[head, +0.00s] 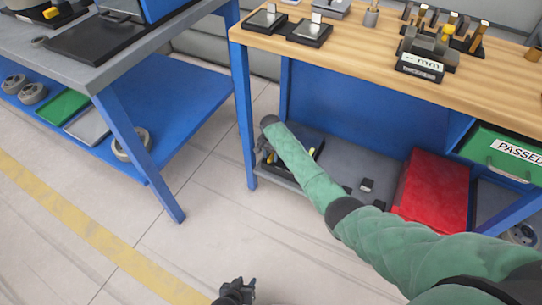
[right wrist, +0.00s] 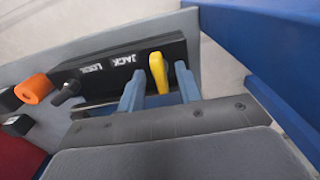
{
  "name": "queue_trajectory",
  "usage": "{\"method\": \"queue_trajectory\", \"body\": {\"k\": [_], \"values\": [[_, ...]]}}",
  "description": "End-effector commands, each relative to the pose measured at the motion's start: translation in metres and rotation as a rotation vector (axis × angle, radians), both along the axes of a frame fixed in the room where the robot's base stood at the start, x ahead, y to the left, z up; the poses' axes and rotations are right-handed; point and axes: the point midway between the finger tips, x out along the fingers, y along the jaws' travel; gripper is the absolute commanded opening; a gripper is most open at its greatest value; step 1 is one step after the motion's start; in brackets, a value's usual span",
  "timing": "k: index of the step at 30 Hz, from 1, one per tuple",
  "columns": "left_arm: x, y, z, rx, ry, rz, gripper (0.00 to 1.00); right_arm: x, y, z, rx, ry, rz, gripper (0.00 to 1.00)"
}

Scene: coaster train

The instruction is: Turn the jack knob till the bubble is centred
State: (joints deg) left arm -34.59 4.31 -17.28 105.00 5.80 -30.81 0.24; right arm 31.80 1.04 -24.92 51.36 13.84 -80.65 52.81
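A black unit lettered LOCK and JACK (right wrist: 95,72) lies on the grey lower shelf of the wooden-topped bench. A yellow knob (right wrist: 158,72) stands beside the JACK lettering. My right gripper (right wrist: 158,88) is open, its two blue-grey fingers on either side of the knob with a gap showing at each side. In the head view the unit (head: 307,142) is partly hidden by my green-sleeved right arm. No bubble can be made out in either view. My left gripper (head: 238,287) is low over the floor, away from the bench; its fingers are too small to judge.
An orange knob (right wrist: 34,89) and a black lever (right wrist: 66,91) sit left of the lettering. A blue bench leg (head: 244,115) stands close to the right wrist. A red box (head: 432,190) and a green PASSED bin (head: 500,155) are further right. The floor between the benches is clear.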

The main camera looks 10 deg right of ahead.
Motion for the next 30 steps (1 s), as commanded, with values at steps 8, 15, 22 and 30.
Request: {"method": "queue_trajectory", "body": {"k": [8,15,22,30], "values": [[0.002,0.0,0.002,-0.001,-0.005,0.0,0.36,0.0,0.0,0.0,0.0,0.0,0.0,0.15],[0.002,0.0,0.003,-0.001,-0.006,0.0,0.36,0.0,0.0,0.0,0.0,0.0,0.001,0.0],[0.002,0.0,0.008,0.0,-0.004,0.0,0.36,0.0,0.0,0.002,-0.001,0.001,0.042,0.0],[0.001,0.0,0.026,0.001,-0.001,-0.003,0.36,0.0,0.0,0.005,-0.001,0.001,0.208,0.0]]}}
